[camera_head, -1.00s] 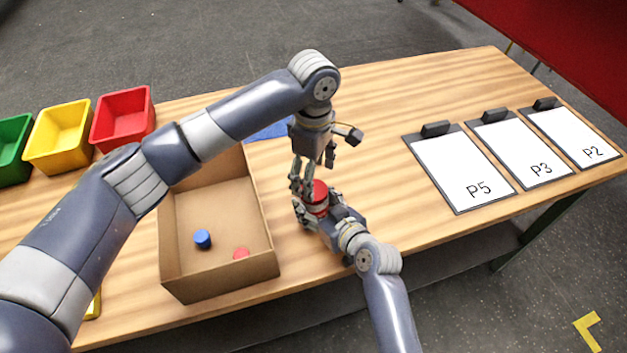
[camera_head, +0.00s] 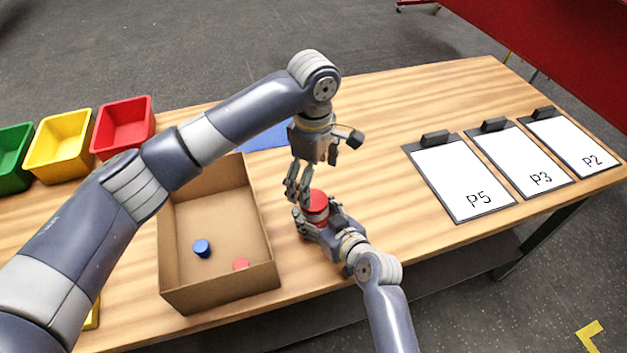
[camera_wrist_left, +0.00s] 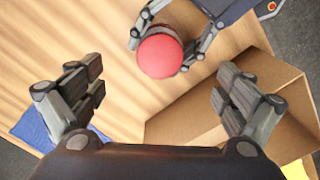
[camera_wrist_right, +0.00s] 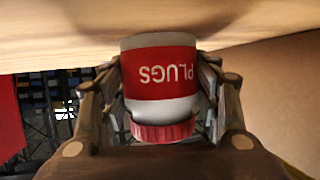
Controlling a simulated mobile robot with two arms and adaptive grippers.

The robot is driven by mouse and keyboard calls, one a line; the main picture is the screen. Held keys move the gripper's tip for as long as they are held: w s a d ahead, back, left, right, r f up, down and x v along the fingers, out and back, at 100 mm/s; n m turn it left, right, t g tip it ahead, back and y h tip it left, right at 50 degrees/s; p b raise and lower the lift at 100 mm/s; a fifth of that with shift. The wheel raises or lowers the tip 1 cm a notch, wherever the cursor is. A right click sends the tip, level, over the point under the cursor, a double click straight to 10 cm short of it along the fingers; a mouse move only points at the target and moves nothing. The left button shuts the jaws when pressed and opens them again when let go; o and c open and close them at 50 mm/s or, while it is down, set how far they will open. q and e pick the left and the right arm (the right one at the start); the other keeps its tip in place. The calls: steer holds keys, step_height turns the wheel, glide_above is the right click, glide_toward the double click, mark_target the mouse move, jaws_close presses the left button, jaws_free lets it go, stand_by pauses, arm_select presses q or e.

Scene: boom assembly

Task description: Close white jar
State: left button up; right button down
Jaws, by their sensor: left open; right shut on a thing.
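The white jar (camera_wrist_right: 165,108) has a red label reading PLUGS and a red lid (camera_wrist_right: 164,131) at its mouth. In the head view the red lid top (camera_head: 316,200) shows just right of the cardboard box. My right gripper (camera_head: 308,222) is shut around the jar's sides at the table. My left gripper (camera_head: 310,178) points down from above, open and empty, its fingers spread above the lid. In the left wrist view the round lid (camera_wrist_left: 160,55) lies beyond the open fingers, apart from them. Whether the lid is fully seated cannot be told.
A cardboard box (camera_head: 220,284) left of the jar holds a blue piece (camera_head: 202,248) and a red piece (camera_head: 241,264). Red, yellow and green bins stand at the left. Clipboards P5 (camera_head: 460,180), P3 and P2 lie at the right. A blue sheet (camera_head: 265,137) lies behind the box.

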arm_select(q)
step_height(320, 180, up, 11)
steer(key=shift+f, duration=0.15)
arm_select(e)
steer(key=shift+c, duration=2.4)
jaws_free()
steer(key=v, duration=1.2)
